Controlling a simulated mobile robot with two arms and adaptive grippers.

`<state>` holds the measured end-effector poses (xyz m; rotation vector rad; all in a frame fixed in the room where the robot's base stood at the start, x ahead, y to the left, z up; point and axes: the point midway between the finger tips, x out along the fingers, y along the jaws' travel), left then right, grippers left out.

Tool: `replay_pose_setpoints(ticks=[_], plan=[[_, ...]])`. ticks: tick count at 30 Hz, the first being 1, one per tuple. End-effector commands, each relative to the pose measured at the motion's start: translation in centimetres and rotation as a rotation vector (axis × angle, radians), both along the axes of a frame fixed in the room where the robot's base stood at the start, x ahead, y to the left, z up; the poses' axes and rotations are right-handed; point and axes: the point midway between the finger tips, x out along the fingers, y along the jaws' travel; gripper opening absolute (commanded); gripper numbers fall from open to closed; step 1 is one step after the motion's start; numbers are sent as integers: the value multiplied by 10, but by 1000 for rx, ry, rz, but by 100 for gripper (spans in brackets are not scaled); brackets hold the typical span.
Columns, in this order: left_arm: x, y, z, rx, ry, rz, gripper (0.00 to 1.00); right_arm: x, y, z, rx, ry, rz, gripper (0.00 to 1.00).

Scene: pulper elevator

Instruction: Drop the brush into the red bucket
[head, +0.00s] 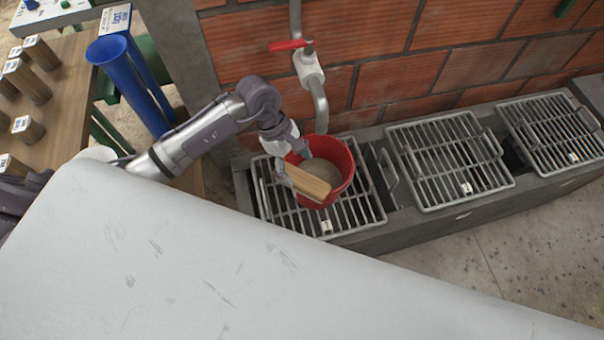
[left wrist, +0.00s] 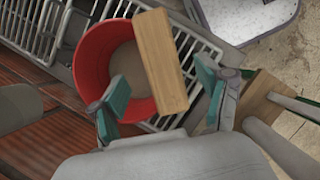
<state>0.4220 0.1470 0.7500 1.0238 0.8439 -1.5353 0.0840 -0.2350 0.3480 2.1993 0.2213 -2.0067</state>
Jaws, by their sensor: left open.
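The brush shows as a pale wooden block (head: 309,184) at the near left rim of the red bucket (head: 342,155). In the left wrist view the block (left wrist: 160,62) overlaps the right part of the red bucket (left wrist: 88,62). I cannot tell whether it rests on the rim or is in the air above it; its bristles are hidden. My left gripper (head: 294,165) is over the bucket's left side. In the left wrist view its teal fingers (left wrist: 163,88) are spread apart, with the block beyond and between them. My right gripper is not in view.
The bucket stands on a metal grate (head: 360,205) under a pipe with a red-handled tap (head: 290,45). More grates (head: 450,160) run right along the brick wall. A blue funnel-like tube (head: 125,75) and a wooden table with several cylinders (head: 28,80) are at left.

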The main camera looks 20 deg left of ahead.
Motion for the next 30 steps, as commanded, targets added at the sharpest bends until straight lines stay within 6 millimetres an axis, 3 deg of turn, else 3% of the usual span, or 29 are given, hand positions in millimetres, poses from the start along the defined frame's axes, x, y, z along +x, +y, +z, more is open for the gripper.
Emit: replay_pose_setpoints(ticks=[6,12,30], plan=[[5,18,42,2,-5,0,77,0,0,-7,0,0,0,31],[6,26,63,0,-2,1,77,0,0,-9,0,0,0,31],[6,27,67,-1,0,1,77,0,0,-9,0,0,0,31]])
